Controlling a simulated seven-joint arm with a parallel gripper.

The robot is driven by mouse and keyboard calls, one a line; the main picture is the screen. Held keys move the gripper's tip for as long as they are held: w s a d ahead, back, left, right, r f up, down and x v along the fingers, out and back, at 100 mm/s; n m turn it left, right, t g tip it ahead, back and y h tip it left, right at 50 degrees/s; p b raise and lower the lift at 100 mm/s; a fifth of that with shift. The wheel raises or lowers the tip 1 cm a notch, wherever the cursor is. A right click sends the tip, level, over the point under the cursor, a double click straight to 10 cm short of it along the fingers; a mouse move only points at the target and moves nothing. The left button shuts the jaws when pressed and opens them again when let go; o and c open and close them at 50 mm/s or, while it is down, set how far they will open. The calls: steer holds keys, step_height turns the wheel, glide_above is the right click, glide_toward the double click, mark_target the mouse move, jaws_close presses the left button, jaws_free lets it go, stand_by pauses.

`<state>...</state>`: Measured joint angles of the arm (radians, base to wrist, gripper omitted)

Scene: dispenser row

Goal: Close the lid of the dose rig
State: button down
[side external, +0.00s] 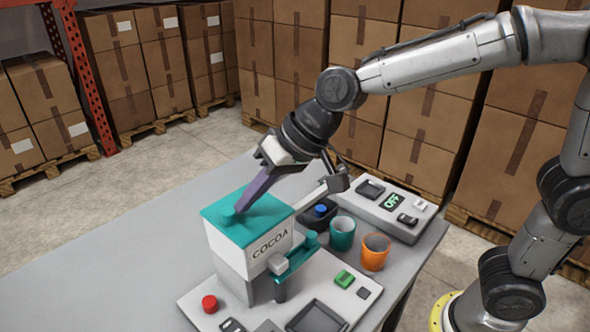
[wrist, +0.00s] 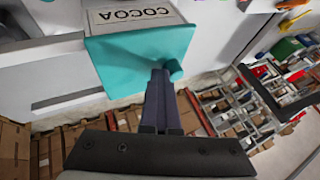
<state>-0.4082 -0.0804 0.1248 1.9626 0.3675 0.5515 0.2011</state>
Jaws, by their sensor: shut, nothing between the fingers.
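The dose rig is a white box labelled COCOA (side external: 268,250) on a grey stand; it also shows upside down in the wrist view (wrist: 138,14). Its teal lid (side external: 262,215) lies across the top of the box, with no clear gap under it in the side view. A round teal knob (side external: 228,215) stands on the lid near its left end. My gripper (side external: 240,207) is shut and empty, reaching down from the upper right. Its purple fingertips are at the lid's top beside the knob (wrist: 174,69); I cannot tell whether they touch it.
The base has a red button (side external: 209,303), a green button (side external: 344,279) and a teal-topped spout part (side external: 311,240). A teal cup (side external: 342,234) and an orange cup (side external: 375,251) stand to the right. The table's left side is clear.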

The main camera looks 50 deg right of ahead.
mark_target(255, 204)
steer(key=shift+a, duration=0.2)
steer(key=d, duration=0.4)
steer(key=shift+s+d+r, duration=0.3)
steer(key=shift+s+d, duration=0.05)
steer(key=shift+s, duration=0.05)
steer(key=s+d+r+t+h, duration=0.1)
steer(key=s+d+r, duration=0.65)
steer(key=s, duration=0.25)
steer(key=s+d+f+h, duration=0.4)
steer(key=s+d+f, duration=0.4)
steer(key=s+f, duration=0.2)
steer(key=shift+d+f+n+g, duration=0.2)
steer(key=shift+d+n+g, duration=0.1)
steer(key=shift+d+g, duration=0.1)
steer(key=shift+r, duration=0.1)
stand_by(0.4)
